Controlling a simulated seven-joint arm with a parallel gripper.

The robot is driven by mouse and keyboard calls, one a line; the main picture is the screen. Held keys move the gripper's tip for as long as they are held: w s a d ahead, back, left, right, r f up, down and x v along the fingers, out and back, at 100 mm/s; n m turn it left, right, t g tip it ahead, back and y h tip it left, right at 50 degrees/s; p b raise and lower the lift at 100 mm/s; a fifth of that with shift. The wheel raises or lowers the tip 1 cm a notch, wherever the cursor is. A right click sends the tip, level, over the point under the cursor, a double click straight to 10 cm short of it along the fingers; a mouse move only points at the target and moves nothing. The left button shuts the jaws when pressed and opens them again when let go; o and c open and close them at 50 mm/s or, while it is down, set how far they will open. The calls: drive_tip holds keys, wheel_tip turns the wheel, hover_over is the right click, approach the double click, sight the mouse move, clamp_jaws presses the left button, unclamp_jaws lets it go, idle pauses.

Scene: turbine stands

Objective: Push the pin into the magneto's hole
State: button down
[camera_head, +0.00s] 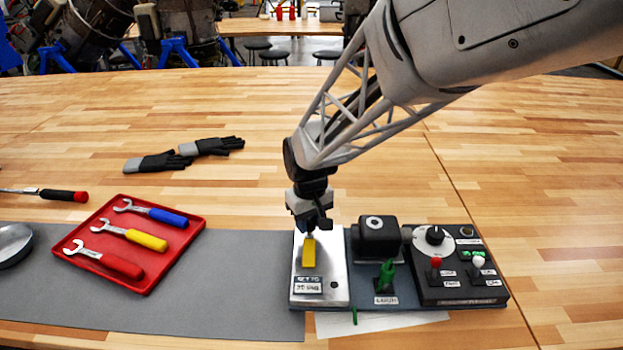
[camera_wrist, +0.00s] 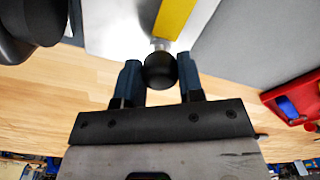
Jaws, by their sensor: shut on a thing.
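My gripper (camera_head: 311,221) is over the metal plate at the left end of the bench fixture. In the wrist view its two fingers (camera_wrist: 159,78) are shut on a round black knob (camera_wrist: 160,71). A short silver shaft joins the knob to a yellow bar (camera_head: 309,253), also seen in the wrist view (camera_wrist: 173,18). The likely magneto is a black block (camera_head: 379,239) with a pale ring around a dark centre on top, just right of my gripper. A green piece (camera_head: 386,274) stands in front of it by a label. I cannot tell which piece is the pin.
A black control box (camera_head: 457,262) with a dial and red and white knobs joins the fixture's right side. A red tray (camera_head: 150,280) with three wrenches lies on the grey mat (camera_head: 235,290). Black gloves (camera_head: 158,162) lie behind. The right side of the table is clear.

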drive_tip(key=shift+r, duration=0.8)
idle(0.4)
drive_tip(key=shift+r, duration=1.8)
drive_tip(key=d+r+m, duration=0.2)
drive_tip(key=d+r, duration=0.2)
drive_tip(key=d, duration=0.3)
drive_tip(key=d+r+m, duration=0.2)
drive_tip(key=d+r, duration=0.2)
drive_tip(key=d, duration=0.4)
drive_tip(key=shift+s+r+m, duration=0.3)
drive_tip(key=shift+s+r, duration=0.1)
drive_tip(key=shift+s, duration=0.05)
drive_tip(key=shift+f, duration=0.1)
drive_tip(key=shift+f, duration=2.3)
drive_tip(key=shift+f, duration=1)
